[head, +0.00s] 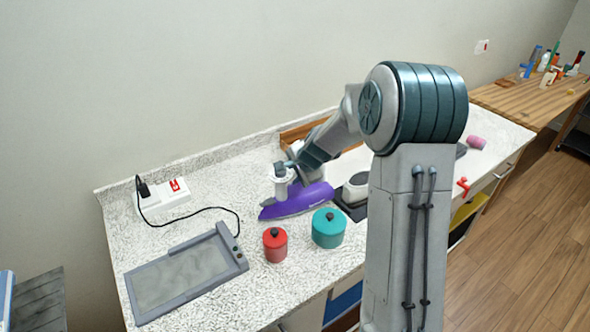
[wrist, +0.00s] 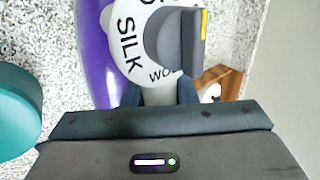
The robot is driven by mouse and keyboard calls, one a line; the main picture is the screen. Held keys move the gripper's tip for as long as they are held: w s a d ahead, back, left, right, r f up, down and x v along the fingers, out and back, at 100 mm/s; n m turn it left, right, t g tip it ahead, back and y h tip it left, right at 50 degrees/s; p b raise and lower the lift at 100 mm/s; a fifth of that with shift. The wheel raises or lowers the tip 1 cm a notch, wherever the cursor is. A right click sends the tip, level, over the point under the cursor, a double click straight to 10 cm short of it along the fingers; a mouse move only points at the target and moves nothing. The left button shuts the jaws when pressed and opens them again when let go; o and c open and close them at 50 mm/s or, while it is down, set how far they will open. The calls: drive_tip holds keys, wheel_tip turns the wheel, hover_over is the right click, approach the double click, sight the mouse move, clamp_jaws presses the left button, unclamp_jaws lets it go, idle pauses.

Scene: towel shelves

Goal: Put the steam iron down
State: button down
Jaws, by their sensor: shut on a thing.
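The purple steam iron (head: 294,203) is at the middle of the speckled counter, its pointed end toward the left. My gripper (head: 292,178) comes down on it from above. In the wrist view the purple body (wrist: 93,45) and a white dial marked SILK lie just beyond my gripper (wrist: 158,95), which is shut on the iron's grey handle part. The fingertips are mostly hidden. The iron is on the counter or very close above it; I cannot tell which.
A red lidded pot (head: 275,247) and a teal lidded pot (head: 328,232) stand just in front of the iron. A grey framed flat plate (head: 185,277) lies at the front left, its cord running to a white power strip (head: 167,203).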

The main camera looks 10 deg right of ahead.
drive_tip(key=c, duration=1.6)
unclamp_jaws()
drive_tip(key=shift+f, duration=0.15)
drive_tip(key=o, duration=0.4)
drive_tip(key=shift+o, duration=0.2)
